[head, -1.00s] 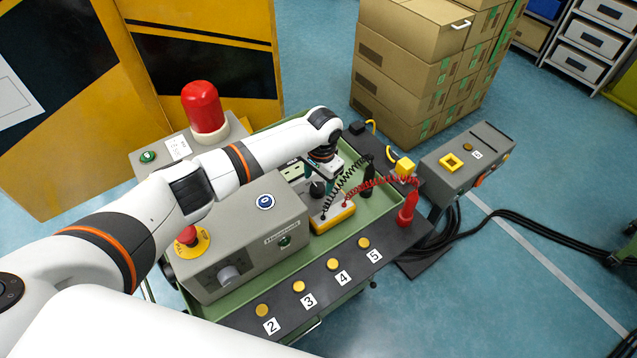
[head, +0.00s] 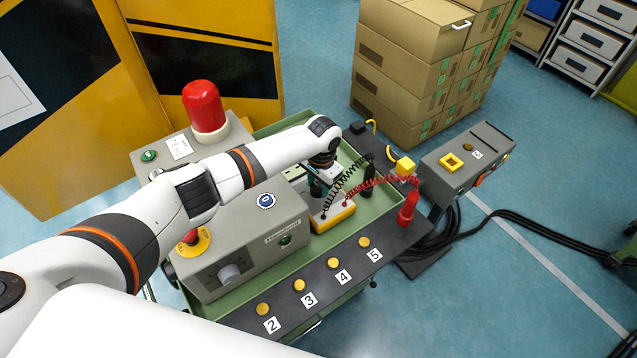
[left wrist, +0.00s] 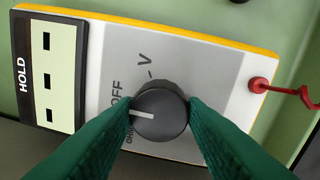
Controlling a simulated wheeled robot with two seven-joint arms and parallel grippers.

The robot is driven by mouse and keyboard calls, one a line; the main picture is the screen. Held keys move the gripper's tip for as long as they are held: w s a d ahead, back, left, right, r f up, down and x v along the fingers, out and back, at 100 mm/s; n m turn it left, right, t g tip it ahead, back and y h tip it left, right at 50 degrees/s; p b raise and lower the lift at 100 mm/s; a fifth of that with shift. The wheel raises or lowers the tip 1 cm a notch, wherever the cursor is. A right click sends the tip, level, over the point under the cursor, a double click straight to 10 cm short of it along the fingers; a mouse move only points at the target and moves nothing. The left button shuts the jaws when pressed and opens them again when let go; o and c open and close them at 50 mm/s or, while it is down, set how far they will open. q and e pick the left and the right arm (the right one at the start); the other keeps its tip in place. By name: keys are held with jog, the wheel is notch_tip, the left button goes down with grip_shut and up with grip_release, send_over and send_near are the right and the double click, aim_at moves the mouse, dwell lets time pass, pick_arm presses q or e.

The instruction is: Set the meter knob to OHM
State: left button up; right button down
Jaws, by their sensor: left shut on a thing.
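The meter (head: 338,214) is a white-faced, yellow-edged box lying in the green tray; in the left wrist view its face (left wrist: 215,75) shows OFF, V and a partly covered OHM label. Its round dark knob (left wrist: 166,96) has a white pointer line directed left, at or just by the OHM label; a finger hides part of that label. My left gripper (left wrist: 160,110) is shut on the knob, one green finger on each side. In the head view the left gripper (head: 317,184) is over the meter and the knob is hidden. My right gripper is not in view.
A red probe (head: 407,210) and coiled red and black leads lie right of the meter. A grey control box (head: 240,240) with an emergency button stands close on the left. A red lamp (head: 204,106) rises behind. Yellow buttons line the front panel (head: 320,285).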

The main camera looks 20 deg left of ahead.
pick_arm(q)
jog(key=shift+d+r+n+p, duration=0.1)
jog(key=shift+n+p, duration=0.85)
jog(key=shift+n, duration=0.25)
jog(key=n+p, duration=0.1)
jog(key=n, duration=0.1)
jog(key=shift+n, duration=0.3)
jog(key=n+p, duration=0.2)
jog(key=n, duration=0.2)
jog(key=shift+g, duration=0.4)
jog(key=shift+n, duration=1.3)
jog(key=shift+w, duration=0.1)
jog(key=o, duration=1)
jog(key=shift+c, duration=0.2)
